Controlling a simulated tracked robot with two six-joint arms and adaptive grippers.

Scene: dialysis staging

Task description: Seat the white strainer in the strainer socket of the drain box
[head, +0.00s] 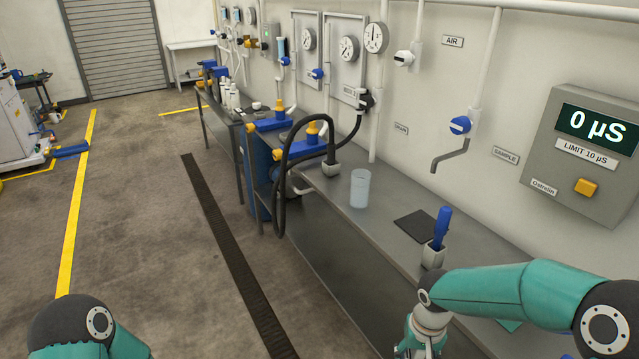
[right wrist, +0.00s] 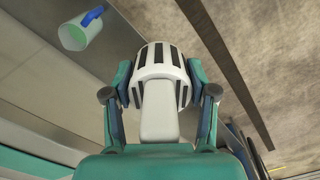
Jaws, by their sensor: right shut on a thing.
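The white strainer (right wrist: 158,62), a rounded piece with dark slots, is in the right wrist view between the two fingers of my right gripper (right wrist: 160,78). The fingers are shut on its sides. A pale flat part extends from it toward the wrist. In the head view my right gripper (head: 424,342) is at the bottom edge, in front of the bench, partly cut off; I cannot make out the strainer there. My left gripper is out of view; only part of my left arm shows at bottom left. I cannot identify the drain box or its strainer socket in either view.
The grey bench (head: 385,245) carries a clear beaker (head: 360,188), a dark mat (head: 416,226) and a blue-handled tool (head: 441,225) in a pale holder. A black hose (head: 284,180) loops over its far end. A jug (right wrist: 80,32) shows in the wrist view. Floor at left is mostly open.

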